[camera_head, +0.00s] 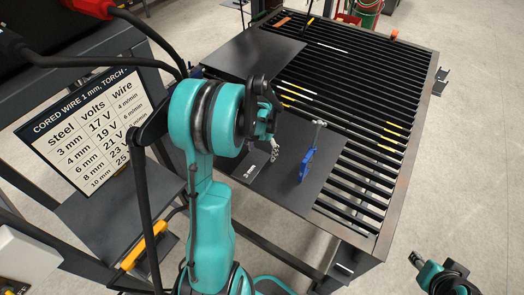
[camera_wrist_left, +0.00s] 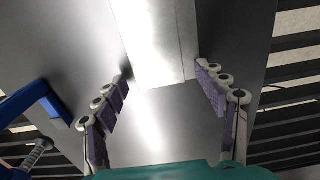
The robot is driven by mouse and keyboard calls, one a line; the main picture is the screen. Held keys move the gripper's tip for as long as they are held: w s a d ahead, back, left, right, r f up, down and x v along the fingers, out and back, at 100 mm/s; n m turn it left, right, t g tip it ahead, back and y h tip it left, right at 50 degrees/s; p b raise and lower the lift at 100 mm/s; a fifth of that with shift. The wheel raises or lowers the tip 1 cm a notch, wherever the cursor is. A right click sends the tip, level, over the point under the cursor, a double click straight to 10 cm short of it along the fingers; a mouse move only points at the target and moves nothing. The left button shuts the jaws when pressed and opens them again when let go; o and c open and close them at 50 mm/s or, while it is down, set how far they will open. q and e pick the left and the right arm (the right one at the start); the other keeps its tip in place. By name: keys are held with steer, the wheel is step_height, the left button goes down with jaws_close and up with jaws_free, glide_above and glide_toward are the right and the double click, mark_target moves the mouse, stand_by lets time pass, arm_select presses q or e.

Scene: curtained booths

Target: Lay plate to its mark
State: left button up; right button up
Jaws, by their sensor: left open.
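A dark grey plate (camera_head: 290,195) with a "3 mm" label lies on the near left of the slatted table, partly hidden by my left arm. A second dark plate (camera_head: 255,53) lies at the far left. My left gripper (camera_head: 273,152) is over the near plate. In the left wrist view its two fingers (camera_wrist_left: 165,72) are spread, with a shiny grey metal surface (camera_wrist_left: 150,120) and a lighter strip (camera_wrist_left: 173,40) beyond them. I cannot tell whether they touch it. Short yellow marks (camera_head: 392,138) show on the slats. My right gripper (camera_head: 416,261) is at the lower right; its jaws are unclear.
The table's right slats (camera_head: 370,160) are mostly bare. A sign (camera_head: 88,125) listing steel, volts and wire stands at left.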

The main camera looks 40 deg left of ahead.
arm_select(q)
step_height(320, 180, up, 12)
steer(key=p, duration=0.3)
steer(key=s+d+r+t, duration=0.2)
steer(key=s+d, duration=0.1)
steer(key=d, duration=0.4)
steer(key=s+d+r+t, duration=0.2)
steer(key=s+d, duration=0.2)
steer(key=d, duration=0.3)
steer(key=s+d+r+m+t, duration=0.1)
steer(key=s+d+t, duration=0.2)
steer(key=d, duration=0.4)
steer(key=shift+s+d+r, duration=0.25)
steer(key=shift+s+r, duration=0.15)
steer(key=shift+s, duration=0.3)
steer(key=shift+f+b, duration=0.1)
steer(key=shift+b, duration=0.25)
